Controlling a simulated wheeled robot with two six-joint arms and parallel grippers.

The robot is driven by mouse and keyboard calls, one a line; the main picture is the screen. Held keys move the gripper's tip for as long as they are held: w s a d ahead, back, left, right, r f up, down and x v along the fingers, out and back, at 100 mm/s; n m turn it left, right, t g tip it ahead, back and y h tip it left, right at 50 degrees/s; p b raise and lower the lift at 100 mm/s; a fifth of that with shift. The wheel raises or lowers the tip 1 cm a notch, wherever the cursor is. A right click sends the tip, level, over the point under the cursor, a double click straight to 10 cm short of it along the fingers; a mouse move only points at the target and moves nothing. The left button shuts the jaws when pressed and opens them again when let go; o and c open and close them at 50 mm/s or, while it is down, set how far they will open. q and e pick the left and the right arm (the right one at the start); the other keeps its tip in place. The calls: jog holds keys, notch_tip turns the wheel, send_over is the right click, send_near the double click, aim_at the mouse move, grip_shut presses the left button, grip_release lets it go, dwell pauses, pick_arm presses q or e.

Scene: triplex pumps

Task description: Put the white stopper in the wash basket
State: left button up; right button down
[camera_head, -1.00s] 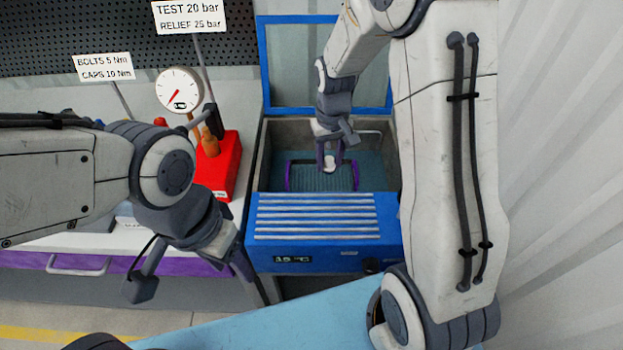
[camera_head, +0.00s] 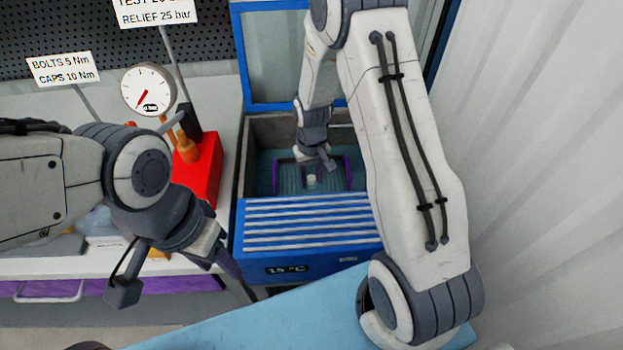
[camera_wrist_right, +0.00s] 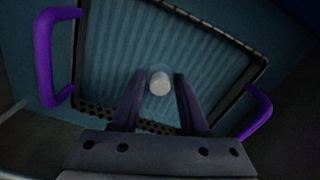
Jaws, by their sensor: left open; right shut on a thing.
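The white stopper (camera_wrist_right: 160,83) is a small pale cylinder between the fingertips of my right gripper (camera_wrist_right: 159,93). In the head view the stopper (camera_head: 311,181) shows just below the right gripper (camera_head: 313,170). The wash basket (camera_wrist_right: 62,96) has a dark rim and purple handles and sits inside the blue tank. The stopper is over the basket's ribbed floor, inside its outline; I cannot tell if it touches the floor. My left gripper (camera_head: 232,268) is open and empty, in front of the bench at the tank's left.
The blue wash tank (camera_head: 310,222) reads 15 °C and its lid (camera_head: 265,60) stands open behind. A red unit (camera_head: 203,170) and a pressure gauge (camera_head: 148,90) stand to its left. A pale blue surface (camera_head: 280,325) lies in front.

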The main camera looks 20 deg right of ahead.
jog(key=shift+f, duration=0.3)
jog(key=shift+c, duration=2.1)
grip_release()
